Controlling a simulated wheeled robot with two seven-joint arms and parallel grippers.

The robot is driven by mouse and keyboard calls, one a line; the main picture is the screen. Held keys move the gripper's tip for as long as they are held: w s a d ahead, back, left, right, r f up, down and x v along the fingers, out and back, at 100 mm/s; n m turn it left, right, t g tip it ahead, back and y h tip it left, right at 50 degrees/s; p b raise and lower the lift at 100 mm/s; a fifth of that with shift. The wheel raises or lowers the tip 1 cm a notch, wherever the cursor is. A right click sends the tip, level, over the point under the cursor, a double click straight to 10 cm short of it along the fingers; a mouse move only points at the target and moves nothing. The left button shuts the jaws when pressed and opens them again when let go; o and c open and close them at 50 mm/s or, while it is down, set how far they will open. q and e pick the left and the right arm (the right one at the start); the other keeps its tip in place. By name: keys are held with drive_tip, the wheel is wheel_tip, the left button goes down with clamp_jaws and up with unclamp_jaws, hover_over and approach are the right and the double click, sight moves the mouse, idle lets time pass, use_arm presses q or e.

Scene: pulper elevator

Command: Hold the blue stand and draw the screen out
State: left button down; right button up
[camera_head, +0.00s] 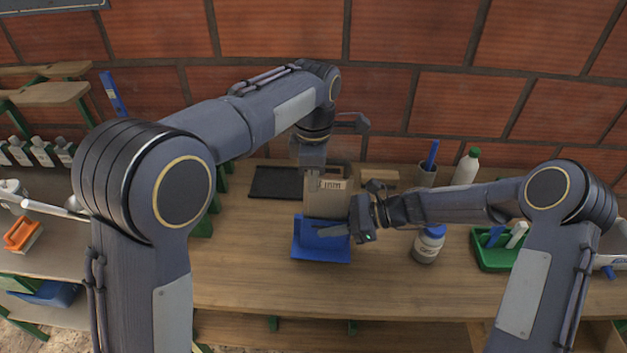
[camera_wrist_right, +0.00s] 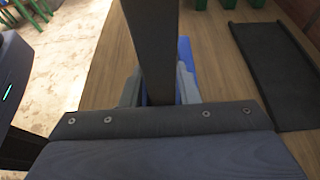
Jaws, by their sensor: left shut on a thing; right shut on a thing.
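The blue stand (camera_head: 318,250) sits on the wooden bench, its base flat on the top. The screen (camera_head: 325,204), a tan plate with a "1mm" label, stands upright in it; its lower edge is hidden by the stand. My left gripper (camera_head: 313,170) comes down from above and is shut on the upper part of the screen. My right gripper (camera_head: 340,229) reaches in from the right and is shut on the stand. In the right wrist view, part of the blue stand (camera_wrist_right: 185,50) shows behind my right gripper (camera_wrist_right: 160,90); a dark upright bar covers much of the grip.
A black tray (camera_head: 275,182) lies behind on the left. The front bench is clear.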

use_arm(q)
drive_tip(key=shift+w+a+r, duration=0.1)
drive_tip(key=shift+r, duration=2.8)
use_arm(e)
drive_tip(key=shift+d+f, duration=0.3)
drive_tip(key=shift+f, duration=0.2)
clamp_jaws()
use_arm(q)
drive_tip(key=shift+r, duration=0.15)
use_arm(e)
drive_tip(key=shift+r, duration=0.15)
drive_tip(key=shift+a+r, duration=0.1)
drive_tip(key=o, duration=1.1)
unclamp_jaws()
drive_tip(key=shift+r, duration=0.1)
drive_tip(key=v, duration=1.2)
